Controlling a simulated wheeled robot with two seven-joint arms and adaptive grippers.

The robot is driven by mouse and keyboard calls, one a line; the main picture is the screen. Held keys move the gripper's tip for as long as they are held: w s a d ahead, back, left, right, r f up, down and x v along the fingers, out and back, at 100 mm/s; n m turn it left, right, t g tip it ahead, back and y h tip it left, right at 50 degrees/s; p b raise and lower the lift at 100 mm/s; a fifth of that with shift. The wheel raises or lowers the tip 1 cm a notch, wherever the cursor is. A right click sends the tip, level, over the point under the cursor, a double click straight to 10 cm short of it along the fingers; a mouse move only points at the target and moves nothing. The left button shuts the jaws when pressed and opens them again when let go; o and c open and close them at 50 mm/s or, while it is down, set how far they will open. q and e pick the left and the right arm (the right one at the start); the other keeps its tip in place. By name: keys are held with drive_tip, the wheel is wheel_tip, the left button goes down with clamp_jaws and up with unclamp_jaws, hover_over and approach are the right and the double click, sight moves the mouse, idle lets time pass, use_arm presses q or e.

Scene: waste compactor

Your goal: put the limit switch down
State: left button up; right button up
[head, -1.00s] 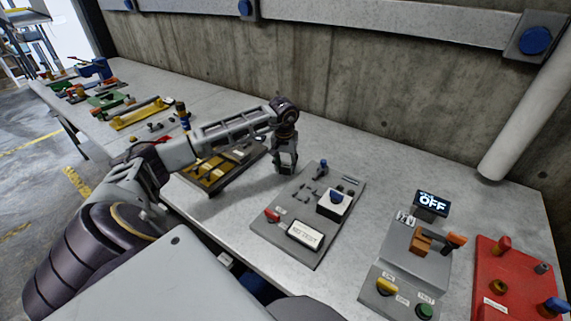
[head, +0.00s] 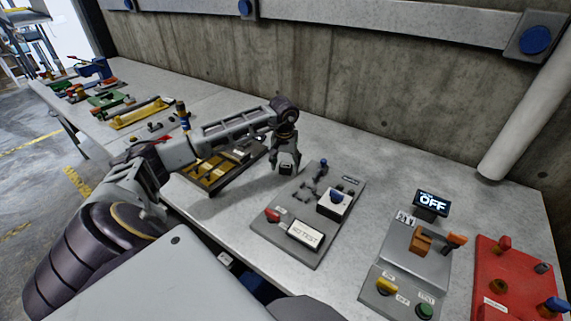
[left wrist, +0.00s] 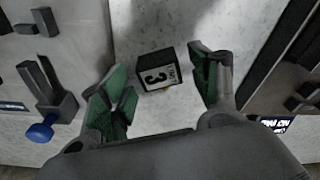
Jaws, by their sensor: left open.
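The limit switch appears to be the small black block (left wrist: 155,71) with a white label reading 3 in the left wrist view. It appears to rest on the bare grey table between two panels. My left gripper (left wrist: 160,84) is open, its green-padded fingers spread on either side of the block, with visible gaps. In the head view my left gripper (head: 286,162) is low over the table, just left of the grey test panel (head: 278,238); the block shows as a dark shape between the fingers. My right gripper is not in view.
A tray with yellow compartments (head: 203,177) is left of the gripper. Clear table lies behind, toward the concrete wall (head: 330,85).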

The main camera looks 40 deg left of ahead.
sight(285, 168)
use_arm(q)
drive_tip(key=shift+r, duration=0.7)
wheel_tip(285, 168, up, 11)
drive_tip(key=s, duration=0.1)
drive_tip(key=shift+s+d+f, duration=0.15)
drive_tip(key=shift+d+f, duration=0.05)
drive_tip(key=shift+d, duration=0.15)
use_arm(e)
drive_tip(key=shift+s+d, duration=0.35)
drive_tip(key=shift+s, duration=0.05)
